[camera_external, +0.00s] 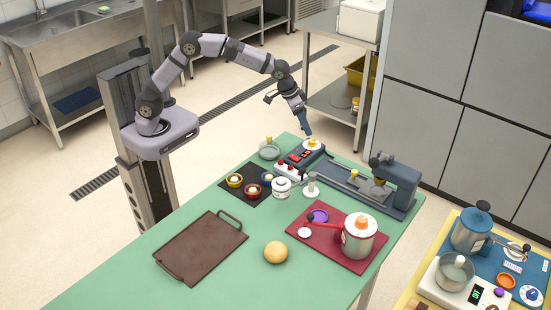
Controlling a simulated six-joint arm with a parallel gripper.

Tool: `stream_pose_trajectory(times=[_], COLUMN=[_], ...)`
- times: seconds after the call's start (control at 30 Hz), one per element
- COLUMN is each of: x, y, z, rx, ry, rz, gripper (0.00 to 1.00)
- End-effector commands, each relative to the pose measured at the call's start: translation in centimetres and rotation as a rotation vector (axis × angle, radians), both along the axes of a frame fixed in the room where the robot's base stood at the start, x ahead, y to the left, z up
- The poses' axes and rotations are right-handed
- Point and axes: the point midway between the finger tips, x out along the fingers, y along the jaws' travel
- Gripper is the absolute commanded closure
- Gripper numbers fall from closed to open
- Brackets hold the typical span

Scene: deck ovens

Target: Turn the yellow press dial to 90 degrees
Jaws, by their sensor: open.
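The yellow dial (312,142) is a small yellow knob on a round white plate, at the far end of a dark control box (299,156) with red parts, on the green table. My gripper (308,134) points down from above, with its fingertips right at the yellow knob. It is open; whether the fingers touch the knob or stand just around it cannot be told at this size. The knob's pointer angle and any marks on the plate are too small to read, and the fingers partly cover it.
Beside the box stands a dark grey press (397,180) with a small yellow knob on its base. A black mat (233,194) with small bowls, a white jar (281,188) and a red tray (300,233) with a pot are nearer. The table's left front (130,265) is clear.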

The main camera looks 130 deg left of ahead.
Motion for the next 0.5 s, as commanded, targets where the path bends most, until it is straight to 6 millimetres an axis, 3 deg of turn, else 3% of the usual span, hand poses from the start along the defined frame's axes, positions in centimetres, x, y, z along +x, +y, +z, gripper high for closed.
stream_pose_trajectory(times=[0.23,0.5], x=[0.2,1.0], y=[0.3,1.3], z=[-0.9,-4.0], rx=[-0.001,-0.004], ry=[0.000,0.000], rz=[0.003,0.005], gripper=[0.56,0.56])
